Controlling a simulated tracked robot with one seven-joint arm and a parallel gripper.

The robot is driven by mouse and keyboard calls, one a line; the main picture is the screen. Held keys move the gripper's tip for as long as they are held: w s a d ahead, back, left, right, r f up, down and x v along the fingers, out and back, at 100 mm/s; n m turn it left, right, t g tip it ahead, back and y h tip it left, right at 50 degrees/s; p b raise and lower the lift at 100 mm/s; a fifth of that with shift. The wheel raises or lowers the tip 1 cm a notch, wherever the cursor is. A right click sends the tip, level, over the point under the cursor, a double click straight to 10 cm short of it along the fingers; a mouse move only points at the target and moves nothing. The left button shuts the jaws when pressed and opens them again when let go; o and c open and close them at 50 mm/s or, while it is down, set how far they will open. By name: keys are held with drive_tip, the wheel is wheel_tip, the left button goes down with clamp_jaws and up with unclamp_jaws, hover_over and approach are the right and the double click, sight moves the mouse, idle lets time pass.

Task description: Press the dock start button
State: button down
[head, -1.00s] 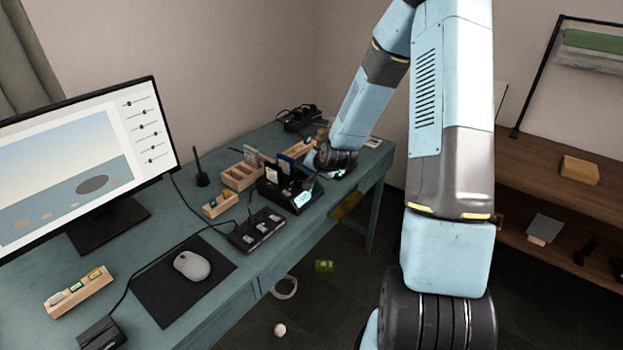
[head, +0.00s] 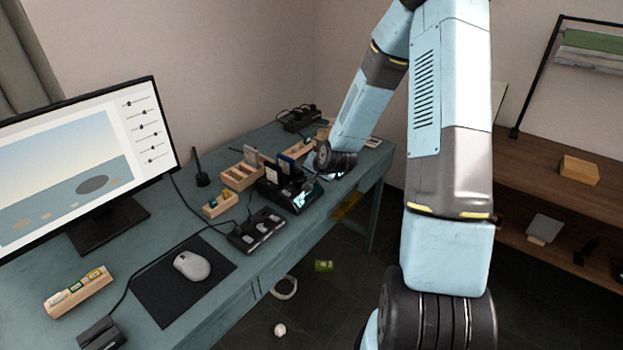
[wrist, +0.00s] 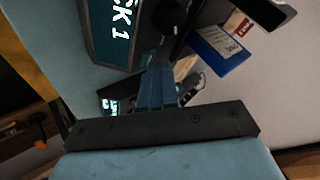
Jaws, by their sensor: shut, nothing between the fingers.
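The dock is a black box (head: 270,194) near the right end of the desk, with a lit screen (head: 303,201) on its front. In the wrist view the dock's dark panel (wrist: 98,40) reads "CK 1" in part. My gripper (wrist: 159,68) is shut and empty, its blue fingers pointing at the dock. In the head view its tip (head: 311,184) is small and dark over the dock's screen side. A dark round part (wrist: 168,17) shows beyond the fingertips; I cannot tell whether it is the start button. Contact cannot be told.
A blue cartridge (wrist: 222,52) stands upright beside the fingers. Wooden holders (head: 240,176), a black slotted box (head: 258,231), a mouse (head: 192,265) and a monitor (head: 75,160) share the desk. A power strip (head: 300,118) lies behind. The desk's front edge is close to the dock.

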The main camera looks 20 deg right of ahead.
idle(0.4)
drive_tip(key=shift+r, duration=0.7)
drive_tip(key=shift+r, duration=2.5)
